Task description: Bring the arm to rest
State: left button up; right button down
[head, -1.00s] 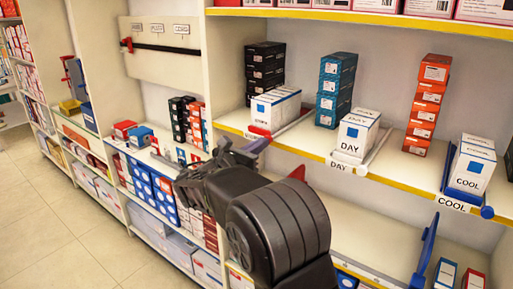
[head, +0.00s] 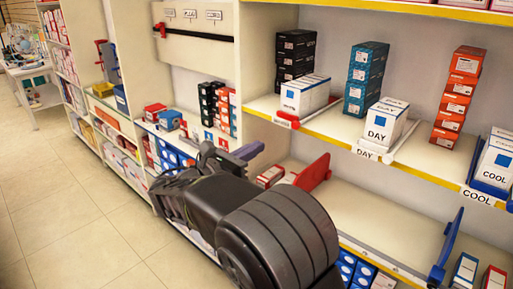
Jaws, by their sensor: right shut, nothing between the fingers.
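My right arm (head: 280,235) reaches in from the bottom, its large dark rounded link in the foreground. My right gripper (head: 168,194) is at the far end, dark grey, shut and empty. It appears in front of the lower shelves, left of the red divider; I cannot tell its exact distance from them. The arm hides part of the lower shelf and the boxes behind it. My left gripper is out of view.
The upper shelf (head: 335,127) holds white DAY boxes (head: 385,121), COOL boxes (head: 495,162), and black, teal and orange stacks. A red divider (head: 314,174) and blue divider (head: 447,245) stand on the lower shelf. Open tiled floor (head: 70,215) lies left.

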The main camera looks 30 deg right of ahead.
dwell(0.3)
jog(key=s+a+f+m+g+y, duration=0.1)
jog(key=s+a+f+y, duration=0.15)
jog(key=f, duration=0.95)
jog(key=s+a+f+m+g+y, duration=0.1)
jog(key=s+f+g+y, duration=0.2)
jog(key=f, duration=0.9)
jog(key=s+a+f+m+y, duration=0.1)
jog(key=s+f+y, duration=0.25)
jog(key=f, duration=0.85)
jog(key=s+a+f+m+g+y, duration=0.3)
jog(key=s+a+f+m+y, duration=0.35)
jog(key=s+a+f, duration=0.6)
jog(key=s+a+f+m+t+y, duration=0.1)
jog(key=s+a+f+m+y, duration=0.1)
jog(key=a+m, duration=0.3)
jog(key=s+a+f+m+t+y, duration=0.1)
jog(key=s+a+f+m+y, duration=0.2)
jog(key=a+m, duration=0.3)
jog(key=s+m+y, duration=0.1)
jog(key=m, duration=0.1)
jog(key=shift+s+m, duration=0.35)
jog(key=shift+s, duration=0.05)
